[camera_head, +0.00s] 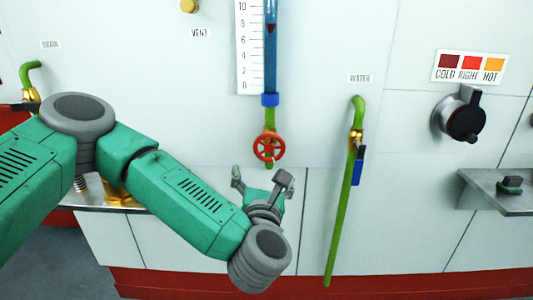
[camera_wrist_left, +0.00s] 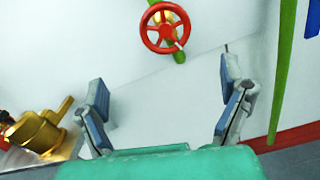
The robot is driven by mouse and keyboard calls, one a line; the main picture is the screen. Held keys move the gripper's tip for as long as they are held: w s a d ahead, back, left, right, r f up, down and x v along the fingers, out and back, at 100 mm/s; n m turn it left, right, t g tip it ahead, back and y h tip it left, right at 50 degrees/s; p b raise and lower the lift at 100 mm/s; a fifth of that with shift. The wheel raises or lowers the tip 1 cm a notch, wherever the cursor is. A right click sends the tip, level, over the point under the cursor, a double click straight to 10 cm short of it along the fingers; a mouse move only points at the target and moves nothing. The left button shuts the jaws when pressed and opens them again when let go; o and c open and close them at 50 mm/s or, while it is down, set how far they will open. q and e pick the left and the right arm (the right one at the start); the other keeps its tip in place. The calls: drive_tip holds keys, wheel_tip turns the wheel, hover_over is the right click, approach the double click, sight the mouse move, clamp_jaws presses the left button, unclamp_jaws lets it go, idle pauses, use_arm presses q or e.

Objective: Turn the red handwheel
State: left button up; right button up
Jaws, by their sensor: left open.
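The red handwheel (camera_head: 268,147) sits on a green pipe below the blue gauge tube, on the white wall panel. My right gripper is in neither view.
A green water pipe with a blue-handled valve (camera_head: 357,165) stands right of the handwheel. A black knob (camera_head: 465,118) and a metal shelf (camera_head: 500,195) are farther right. Brass fittings (camera_wrist_left: 38,131) lie at lower left in the wrist view. The panel around the handwheel is clear.

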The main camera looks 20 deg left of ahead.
sight(269, 151)
use_arm(q)
drive_tip(key=x, duration=0.2)
drive_tip(key=d+x, duration=0.1)
drive_tip(key=x, duration=0.5)
drive_tip(key=shift+w+d, duration=0.25)
drive_tip(key=shift+w, duration=0.05)
drive_tip(key=x, duration=0.3)
drive_tip(key=shift+w+a, duration=0.15)
drive_tip(key=shift+a, duration=0.3)
drive_tip(key=shift+w+a, duration=0.35)
drive_tip(key=shift+w, duration=0.05)
drive_tip(key=shift+d, duration=0.35)
drive_tip(key=shift+c, duration=0.4)
drive_tip(key=shift+s+d, duration=0.1)
drive_tip(key=c, duration=1.1)
